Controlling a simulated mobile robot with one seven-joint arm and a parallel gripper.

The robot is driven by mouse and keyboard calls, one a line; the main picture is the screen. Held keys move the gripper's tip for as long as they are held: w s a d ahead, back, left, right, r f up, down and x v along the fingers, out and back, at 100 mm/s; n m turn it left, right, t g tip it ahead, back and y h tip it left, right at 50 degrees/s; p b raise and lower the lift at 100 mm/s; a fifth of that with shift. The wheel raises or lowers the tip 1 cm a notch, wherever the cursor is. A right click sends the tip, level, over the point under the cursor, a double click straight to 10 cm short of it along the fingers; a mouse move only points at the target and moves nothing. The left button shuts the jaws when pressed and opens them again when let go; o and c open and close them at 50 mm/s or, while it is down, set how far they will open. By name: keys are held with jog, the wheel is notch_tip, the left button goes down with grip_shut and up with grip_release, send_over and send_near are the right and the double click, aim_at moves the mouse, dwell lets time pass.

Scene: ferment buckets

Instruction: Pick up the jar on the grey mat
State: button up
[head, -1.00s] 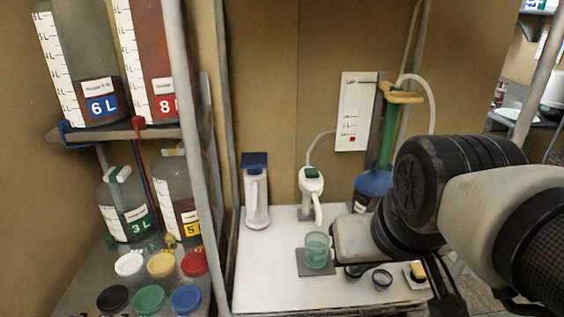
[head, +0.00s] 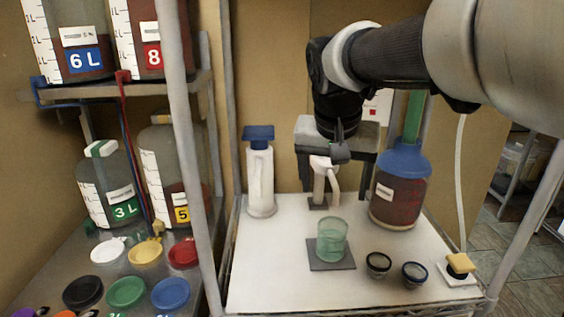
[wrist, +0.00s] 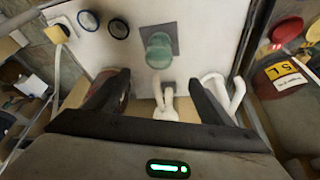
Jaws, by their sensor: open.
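The jar (head: 332,240) is a small green translucent vessel, standing upright on the grey mat (head: 318,263) on the white table. In the wrist view the jar (wrist: 159,52) and the mat (wrist: 175,33) appear at the top middle, beyond the fingertips. My gripper (head: 335,188) is open and empty. In the head view it appears behind and above the jar, in front of the white spouted device (head: 322,166). In the wrist view my gripper (wrist: 158,78) has its fingers spread wide, and the jar lies roughly in line with the gap. Nothing hides the jar.
A white dispenser with a blue top (head: 260,180) stands left of the mat. A blue-topped bottle of red liquid (head: 398,200) stands at the right. The table's front left is clear.

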jog(key=b, duration=0.2)
send_near(333, 225)
jog(key=s+f, duration=0.2)
jog(key=shift+w+b+x, duration=0.1)
jog(key=shift+b+x, duration=0.25)
jog(key=shift+x, duration=1.1)
jog(key=shift+w+b+x, duration=0.15)
jog(key=shift+b+x, duration=0.15)
jog(key=shift+x, duration=1.15)
jog(key=shift+a+r, duration=0.15)
jog(key=shift+r, duration=0.05)
grip_shut()
